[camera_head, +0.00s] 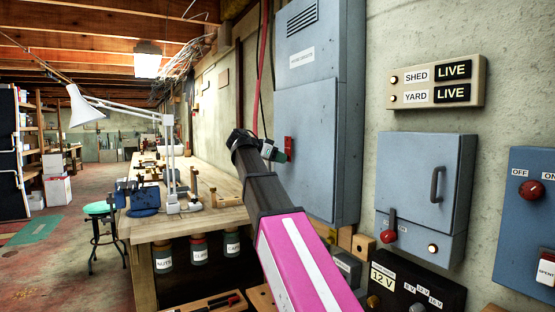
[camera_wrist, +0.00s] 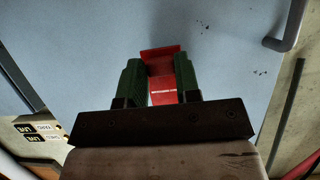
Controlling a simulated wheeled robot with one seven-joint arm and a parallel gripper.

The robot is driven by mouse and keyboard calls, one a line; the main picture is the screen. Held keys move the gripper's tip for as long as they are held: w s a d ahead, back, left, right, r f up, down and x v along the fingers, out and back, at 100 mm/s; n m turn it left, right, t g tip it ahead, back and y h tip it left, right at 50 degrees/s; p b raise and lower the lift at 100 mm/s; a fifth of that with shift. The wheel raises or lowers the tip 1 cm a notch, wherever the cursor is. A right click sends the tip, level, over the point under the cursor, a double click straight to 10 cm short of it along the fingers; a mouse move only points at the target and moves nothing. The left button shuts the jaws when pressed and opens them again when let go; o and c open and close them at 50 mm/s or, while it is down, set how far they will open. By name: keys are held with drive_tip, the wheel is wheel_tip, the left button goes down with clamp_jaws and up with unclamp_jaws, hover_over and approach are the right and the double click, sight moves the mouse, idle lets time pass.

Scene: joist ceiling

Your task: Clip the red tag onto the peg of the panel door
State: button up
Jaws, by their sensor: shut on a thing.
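My gripper (camera_head: 282,152) is at the end of my arm, in front of the tall blue-grey cabinet (camera_head: 308,130) in the head view. In the wrist view its two green fingers (camera_wrist: 159,85) are shut on the red tag (camera_wrist: 162,92). The tag has small white print, and a wider red part (camera_wrist: 160,52) sticks out beyond the fingertips. The tag also shows as a small red patch (camera_head: 289,144) in the head view. A blue-grey door surface (camera_wrist: 225,60) fills most of the wrist view behind the tag. I cannot make out the peg, nor whether the tag touches the door.
A smaller blue-grey box (camera_head: 415,175) with a dark handle and a red lever is on the wall to the right. Above it is a SHED/YARD sign (camera_head: 437,82) reading LIVE. A workbench (camera_head: 160,226) with a lamp (camera_head: 90,108) stands left. A bar handle (camera_wrist: 287,30) shows in the wrist view.

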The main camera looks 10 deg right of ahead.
drive_tip(key=shift+w+d, duration=0.25)
drive_tip(key=shift+d, duration=0.5)
drive_tip(key=o, duration=1.1)
